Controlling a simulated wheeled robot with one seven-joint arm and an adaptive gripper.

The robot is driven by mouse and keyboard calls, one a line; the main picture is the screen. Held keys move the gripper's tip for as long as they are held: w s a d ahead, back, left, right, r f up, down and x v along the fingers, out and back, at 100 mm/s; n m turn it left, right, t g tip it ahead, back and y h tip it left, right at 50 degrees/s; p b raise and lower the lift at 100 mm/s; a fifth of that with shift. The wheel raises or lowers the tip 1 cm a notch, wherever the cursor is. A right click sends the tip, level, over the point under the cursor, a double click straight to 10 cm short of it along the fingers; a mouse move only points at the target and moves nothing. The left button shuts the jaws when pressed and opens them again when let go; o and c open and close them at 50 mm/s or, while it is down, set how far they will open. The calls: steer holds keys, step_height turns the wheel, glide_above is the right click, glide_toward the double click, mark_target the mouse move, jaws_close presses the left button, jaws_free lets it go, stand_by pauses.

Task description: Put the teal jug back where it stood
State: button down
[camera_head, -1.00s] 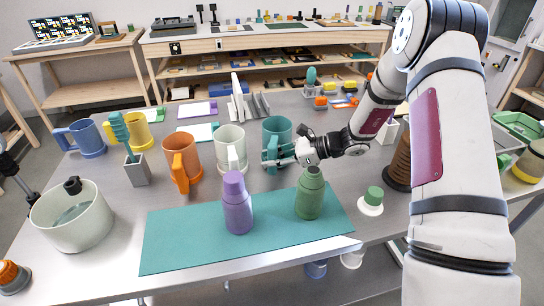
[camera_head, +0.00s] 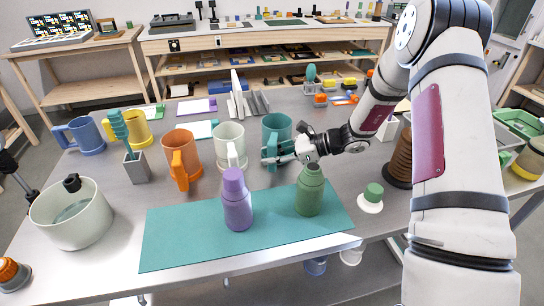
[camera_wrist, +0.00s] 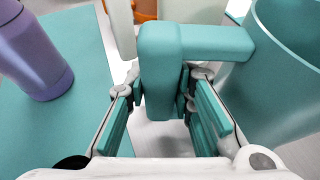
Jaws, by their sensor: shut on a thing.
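The teal jug (camera_head: 277,127) is at the back middle of the grey table, just right of the white jug (camera_head: 230,138). My gripper (camera_head: 274,155) comes in from the right at the jug's near side. In the wrist view my gripper (camera_wrist: 163,92) has its fingers on both sides of the teal jug's handle (camera_wrist: 160,60), shut on it. The jug's body (camera_wrist: 280,85) rises upright at the right of that view. Its base is largely hidden, so I cannot tell whether it touches the table.
An orange jug (camera_head: 182,150), a blue jug (camera_head: 85,135) and a yellow jug (camera_head: 138,128) stand further left. A purple bottle (camera_head: 237,203) and a green bottle (camera_head: 309,193) stand on the teal mat (camera_head: 180,240) in front. A white pot (camera_head: 75,222) is at front left.

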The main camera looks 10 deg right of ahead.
steer(key=shift+f, duration=0.6)
stand_by(0.8)
steer(key=c, duration=1.3)
jaws_free()
steer(key=shift+d, duration=0.1)
steer(key=shift+p+v, duration=0.5)
steer(key=shift+v, duration=3.4)
steer(key=v, duration=1.2)
steer(key=shift+s, duration=0.1)
